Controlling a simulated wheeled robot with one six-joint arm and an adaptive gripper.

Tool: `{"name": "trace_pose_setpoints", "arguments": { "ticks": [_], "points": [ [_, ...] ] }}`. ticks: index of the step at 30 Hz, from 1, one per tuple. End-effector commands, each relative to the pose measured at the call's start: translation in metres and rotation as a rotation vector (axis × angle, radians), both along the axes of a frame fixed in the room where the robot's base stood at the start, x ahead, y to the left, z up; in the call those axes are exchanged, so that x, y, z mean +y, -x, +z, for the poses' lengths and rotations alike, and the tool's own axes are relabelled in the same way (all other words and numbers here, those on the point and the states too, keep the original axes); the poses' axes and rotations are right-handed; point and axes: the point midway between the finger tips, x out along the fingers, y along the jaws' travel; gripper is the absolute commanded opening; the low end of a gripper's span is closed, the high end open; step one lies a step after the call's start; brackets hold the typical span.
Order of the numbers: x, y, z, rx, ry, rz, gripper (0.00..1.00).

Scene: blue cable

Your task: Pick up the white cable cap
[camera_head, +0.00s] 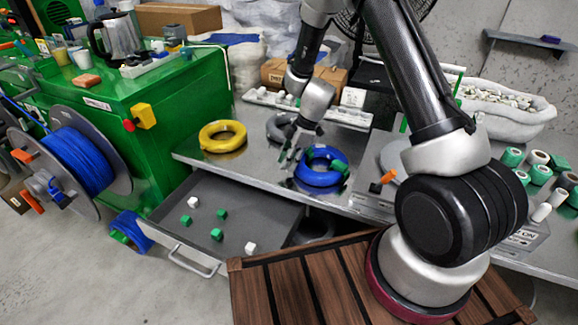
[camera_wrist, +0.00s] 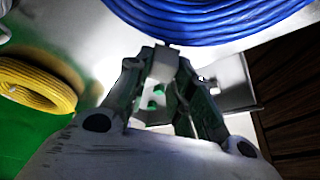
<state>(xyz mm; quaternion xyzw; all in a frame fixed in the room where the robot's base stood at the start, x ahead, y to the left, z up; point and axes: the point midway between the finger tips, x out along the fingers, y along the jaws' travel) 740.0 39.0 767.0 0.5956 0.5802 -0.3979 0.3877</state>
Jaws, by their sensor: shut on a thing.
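My gripper (camera_head: 288,158) hangs over the metal table's front edge, just left of the blue cable coil (camera_head: 318,178). In the wrist view my gripper (camera_wrist: 163,62) has its fingers closed on a small white cable cap (camera_wrist: 162,67). The cap sits between the fingertips; its far side is hidden. In the head view the held cap is too small to make out. Two other white caps, one at the back (camera_head: 194,202) and one at the front (camera_head: 250,247), lie in the open grey drawer (camera_head: 265,215) with green caps (camera_head: 216,234).
A yellow cable coil (camera_head: 222,148) and a dark grey coil (camera_head: 281,127) lie on the table. A green machine (camera_head: 150,95) stands at the left, with a blue cable reel (camera_head: 80,162) before it. White and green rolls (camera_head: 538,158) stand at the right.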

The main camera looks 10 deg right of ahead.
Motion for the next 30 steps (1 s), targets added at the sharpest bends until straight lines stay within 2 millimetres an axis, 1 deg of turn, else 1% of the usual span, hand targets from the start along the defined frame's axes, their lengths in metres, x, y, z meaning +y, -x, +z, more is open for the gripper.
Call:
{"name": "trace_pose_setpoints", "arguments": {
  "ticks": [5,8,11,18,21,23,27,30],
  "points": [
    [0.0,0.0,0.0,0.0,0.0,0.0,0.12],
    [0.0,0.0,0.005,-0.001,-0.001,0.001,0.12],
    [0.0,-0.001,0.02,-0.003,-0.001,0.001,0.12],
    [0.001,-0.001,0.071,-0.004,-0.001,0.003,0.12],
    [0.0,0.0,0.085,-0.002,-0.001,0.005,0.12],
    [0.0,0.0,0.086,0.002,0.0,0.018,0.12],
    [-0.002,0.001,0.074,0.012,-0.001,0.075,0.12],
    [-0.002,0.0,0.071,0.012,-0.001,0.081,0.12]
  ]
}}
